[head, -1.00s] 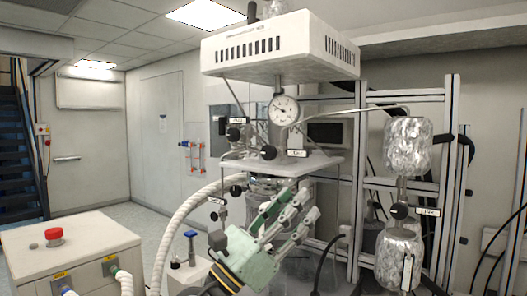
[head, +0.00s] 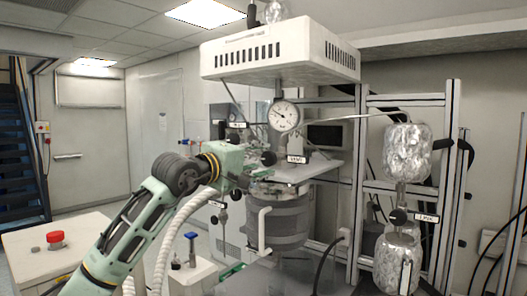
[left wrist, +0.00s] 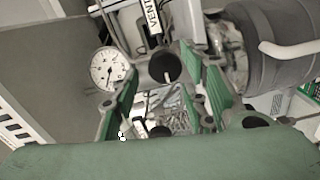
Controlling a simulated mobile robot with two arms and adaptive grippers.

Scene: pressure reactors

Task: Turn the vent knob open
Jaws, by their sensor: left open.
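The vent knob is a round black knob (left wrist: 165,68) with a pale pointer line, next to a white VENT label (left wrist: 152,16) in the left wrist view. In the head view, the VENT label (head: 297,159) sits under the dial, with the black knob (head: 268,158) just left of it. My left gripper (head: 258,168) reaches it from the left. In the left wrist view my left gripper (left wrist: 160,98) is open, its green fingers on either side of the knob. Contact cannot be told. My right gripper is not in view.
A round pressure gauge (head: 284,116) stands above the knob and also shows in the left wrist view (left wrist: 108,68). A grey reactor vessel (head: 285,215) with a white handle is below. Foil-wrapped cylinders (head: 407,151) hang on the right frame. A red button (head: 55,239) is on the left cabinet.

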